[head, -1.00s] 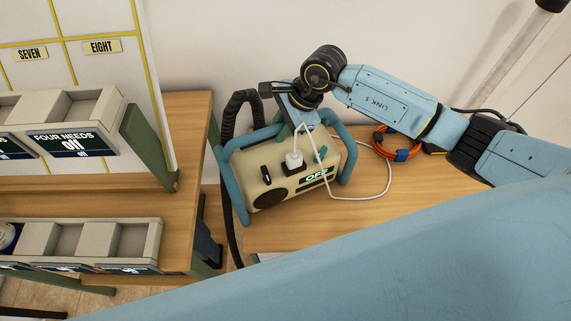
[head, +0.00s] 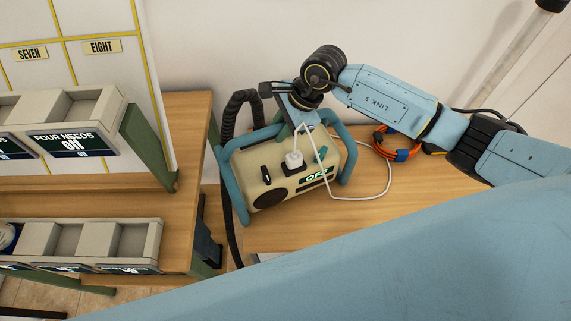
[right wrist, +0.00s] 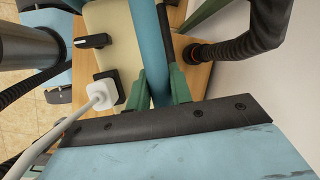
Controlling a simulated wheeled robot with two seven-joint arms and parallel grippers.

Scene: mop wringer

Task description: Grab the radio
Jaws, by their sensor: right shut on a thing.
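My left gripper is not in view.
An orange coiled cable (head: 395,146) lies on the table (head: 375,200) right of the radio. A black corrugated hose (head: 227,130) runs along its left. A rack with grey trays (head: 85,240) stands at left. A wall is close behind.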

